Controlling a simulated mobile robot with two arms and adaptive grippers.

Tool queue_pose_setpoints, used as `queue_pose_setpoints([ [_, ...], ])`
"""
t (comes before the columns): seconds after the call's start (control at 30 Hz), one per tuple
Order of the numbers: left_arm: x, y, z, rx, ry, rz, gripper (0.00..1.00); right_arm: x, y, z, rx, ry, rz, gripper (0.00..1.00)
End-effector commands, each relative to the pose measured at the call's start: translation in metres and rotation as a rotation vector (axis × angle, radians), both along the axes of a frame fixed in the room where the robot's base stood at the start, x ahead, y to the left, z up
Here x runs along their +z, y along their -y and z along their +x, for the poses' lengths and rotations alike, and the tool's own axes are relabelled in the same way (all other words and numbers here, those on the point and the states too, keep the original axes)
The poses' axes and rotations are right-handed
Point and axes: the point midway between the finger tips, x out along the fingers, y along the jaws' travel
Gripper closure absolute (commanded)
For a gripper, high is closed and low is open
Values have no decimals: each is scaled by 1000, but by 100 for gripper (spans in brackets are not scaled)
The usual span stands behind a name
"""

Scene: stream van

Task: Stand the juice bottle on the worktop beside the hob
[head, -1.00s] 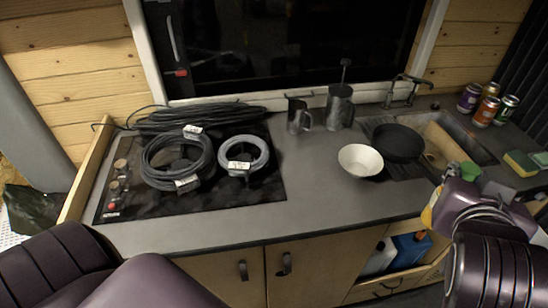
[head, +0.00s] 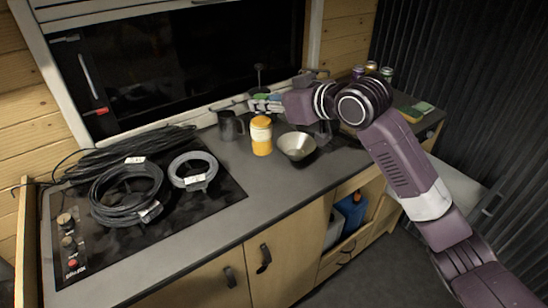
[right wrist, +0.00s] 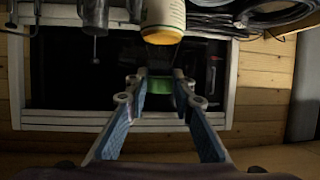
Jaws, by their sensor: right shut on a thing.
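The juice bottle (head: 261,135), orange with a white label, is upright over the worktop (head: 232,175), to the right of the hob (head: 205,205). I cannot tell whether its base touches the surface. My right gripper (head: 264,104) reaches in from the right above the bottle and is shut on its green cap. In the right wrist view the cap (right wrist: 158,87) sits between the fingertips (right wrist: 160,80), and the bottle's body (right wrist: 164,20) shows at the top edge. The bottle's neck is hard to make out. My left gripper is out of view.
A dark mug (head: 230,127) stands close left of the bottle and a bowl (head: 297,147) close right. Coiled cables (head: 127,195) lie on the hob. Several cans (head: 371,68) stand at the back right. The worktop in front of the bottle is clear.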

Motion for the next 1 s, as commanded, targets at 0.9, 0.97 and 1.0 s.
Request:
queue_pose_setpoints([
  [0.9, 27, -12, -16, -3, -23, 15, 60, -69, 32, 34, 37, -5, 0, 100],
  [0.97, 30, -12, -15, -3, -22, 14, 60, -80, 32, 34, 37, -4, 1, 100],
  [1.0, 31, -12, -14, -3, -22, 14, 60, -86, 32, 34, 37, -3, 0, 100],
])
